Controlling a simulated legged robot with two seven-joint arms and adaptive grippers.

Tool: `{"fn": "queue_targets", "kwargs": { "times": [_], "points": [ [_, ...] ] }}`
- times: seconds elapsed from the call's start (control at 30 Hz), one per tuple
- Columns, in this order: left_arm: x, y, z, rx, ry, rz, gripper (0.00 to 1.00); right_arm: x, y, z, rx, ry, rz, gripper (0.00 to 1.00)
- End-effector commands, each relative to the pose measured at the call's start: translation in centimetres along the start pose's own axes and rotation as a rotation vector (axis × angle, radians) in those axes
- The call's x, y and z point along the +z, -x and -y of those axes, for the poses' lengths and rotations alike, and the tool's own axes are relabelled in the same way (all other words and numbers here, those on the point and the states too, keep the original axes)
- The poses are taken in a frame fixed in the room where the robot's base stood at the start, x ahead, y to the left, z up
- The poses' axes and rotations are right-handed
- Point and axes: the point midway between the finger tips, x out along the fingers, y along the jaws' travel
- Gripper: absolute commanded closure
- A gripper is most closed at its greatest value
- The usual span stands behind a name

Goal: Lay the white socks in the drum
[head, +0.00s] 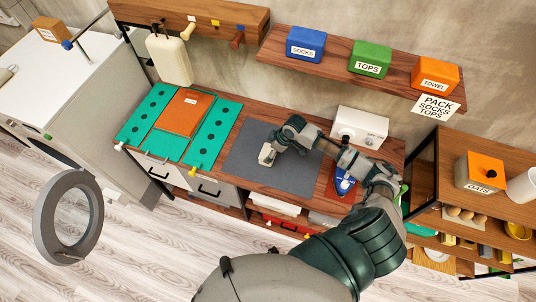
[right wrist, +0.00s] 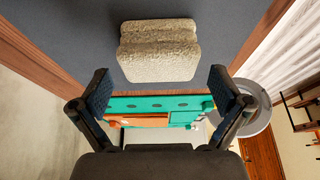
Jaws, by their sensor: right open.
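The white socks (head: 267,156) are a folded cream bundle on the dark grey mat (head: 245,165); they also show in the right wrist view (right wrist: 158,50). My right gripper (head: 275,146) is open beside the socks in the head view. In the right wrist view my right gripper (right wrist: 160,92) has its fingers spread, with the socks beyond the fingertips and nothing between them. The washing machine (head: 75,110) stands at the left with its round door (head: 68,215) swung open. The drum's inside is mostly hidden. My left gripper is not in view.
A teal folding board (head: 212,138) with an orange panel (head: 185,112) lies left of the mat. A blue iron (head: 345,183) and a white box (head: 360,127) are at the right. Blue (head: 306,42), green (head: 370,58) and orange (head: 435,74) boxes sit on the shelf above.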

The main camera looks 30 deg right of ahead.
Motion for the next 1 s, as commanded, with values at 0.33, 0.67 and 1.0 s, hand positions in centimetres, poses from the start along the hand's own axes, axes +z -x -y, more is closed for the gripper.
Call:
{"fn": "queue_targets", "kwargs": {
  "times": [0.33, 0.67, 1.0],
  "points": [
    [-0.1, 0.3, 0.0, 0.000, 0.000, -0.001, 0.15, 0.4, -4.6, -0.2, -0.001, 0.000, 0.002, 0.00],
    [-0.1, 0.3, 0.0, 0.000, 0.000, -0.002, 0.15, 0.4, -4.7, -0.2, 0.000, 0.000, 0.001, 0.22],
    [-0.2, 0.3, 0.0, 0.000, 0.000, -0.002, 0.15, 0.4, -4.7, -0.3, 0.001, 0.000, 0.002, 0.49]
  ]
}}
